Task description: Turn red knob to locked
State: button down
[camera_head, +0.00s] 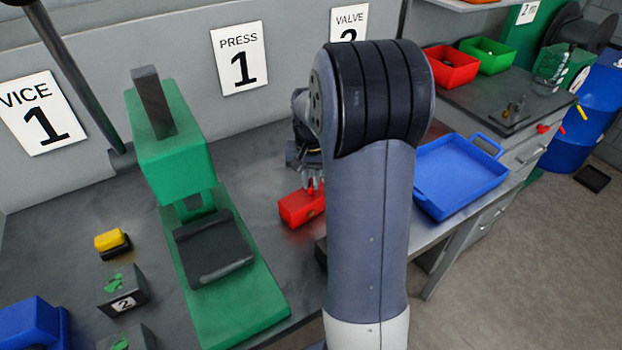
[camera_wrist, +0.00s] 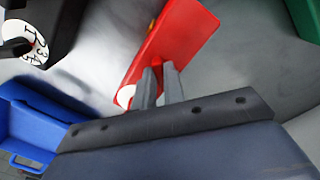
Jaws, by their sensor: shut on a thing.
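The red knob (camera_wrist: 157,62) sits on a red box (camera_head: 301,209) that stands on the grey bench, right of the green press. My gripper (camera_head: 311,181) reaches down over the box from above. In the wrist view, my gripper (camera_wrist: 160,80) has its two grey fingers close together on the knob, and only a little red shows between them. The red box (camera_wrist: 172,42) carries a white disc (camera_wrist: 125,95) at its near end, partly hidden, and a small yellow mark. I cannot read the knob's setting.
The green press (camera_head: 172,158) stands left of the red box. A blue tray (camera_head: 460,178) lies to the right, beyond my arm. In the wrist view, a dark box with a numbered white dial (camera_wrist: 38,46) is at upper left.

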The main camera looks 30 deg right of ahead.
aim_at(310, 183)
jog(key=m, duration=0.5)
jog(key=shift+w, duration=0.1)
jog(key=shift+w+a+m, duration=0.1)
jog(key=shift+m, duration=2.3)
jog(key=c, duration=1.5)
grip_release()
jog(key=shift+r, duration=0.1)
notch_tip(310, 183, up, 11)
jog(key=shift+f+b, duration=0.15)
jog(key=shift+b, duration=0.15)
